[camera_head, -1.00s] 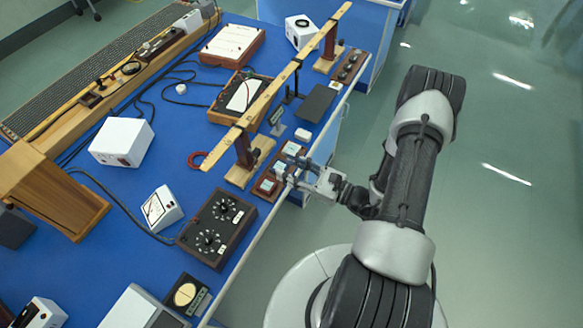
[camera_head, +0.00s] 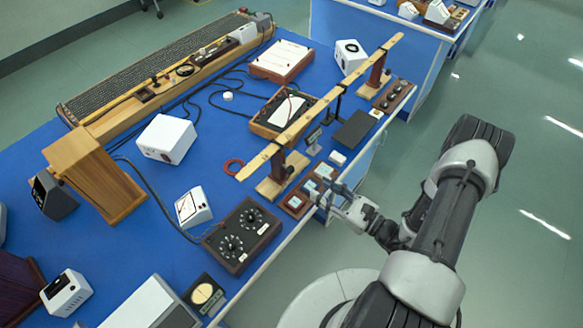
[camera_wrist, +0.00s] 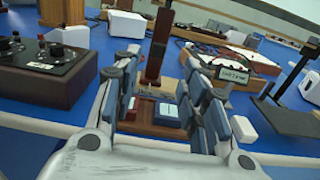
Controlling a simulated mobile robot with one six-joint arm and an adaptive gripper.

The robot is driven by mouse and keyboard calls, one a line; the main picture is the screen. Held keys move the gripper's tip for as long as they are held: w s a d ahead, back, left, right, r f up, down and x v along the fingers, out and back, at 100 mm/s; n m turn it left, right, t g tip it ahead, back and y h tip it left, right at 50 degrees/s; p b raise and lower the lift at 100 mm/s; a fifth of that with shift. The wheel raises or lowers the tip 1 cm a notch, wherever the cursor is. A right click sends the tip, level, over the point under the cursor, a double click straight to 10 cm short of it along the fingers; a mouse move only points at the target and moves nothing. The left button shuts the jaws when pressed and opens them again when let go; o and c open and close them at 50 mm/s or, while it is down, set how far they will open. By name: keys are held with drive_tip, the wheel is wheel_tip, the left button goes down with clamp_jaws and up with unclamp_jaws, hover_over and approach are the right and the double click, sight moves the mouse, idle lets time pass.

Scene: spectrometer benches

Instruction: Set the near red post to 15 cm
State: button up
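The near dark red post (camera_head: 280,163) stands on a wooden foot (camera_head: 272,187) near the bench's front edge, under the near end of a long wooden scale bar (camera_head: 330,100). A similar far post (camera_head: 377,72) stands under the bar's other end. The bar's markings are too small to read. My gripper (camera_head: 325,187) is at the bench edge, right of the near post and apart from it. In the wrist view my gripper (camera_wrist: 165,85) has its fingers spread, with nothing held. The near post (camera_wrist: 158,42) shows beyond and between the fingers.
A small wooden box with pale tiles (camera_head: 294,202) lies by my fingers. A black dial box (camera_head: 242,236) stands to its left, and a small dark stand with a card (camera_head: 313,137) to the right of the post. A dark flat block (camera_head: 354,128) lies farther right. Open floor lies right of the bench.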

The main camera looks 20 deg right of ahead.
sight(292, 170)
drive_tip(key=b+x, duration=0.1)
drive_tip(key=x, duration=1.2)
drive_tip(key=shift+c, duration=0.4)
clamp_jaws()
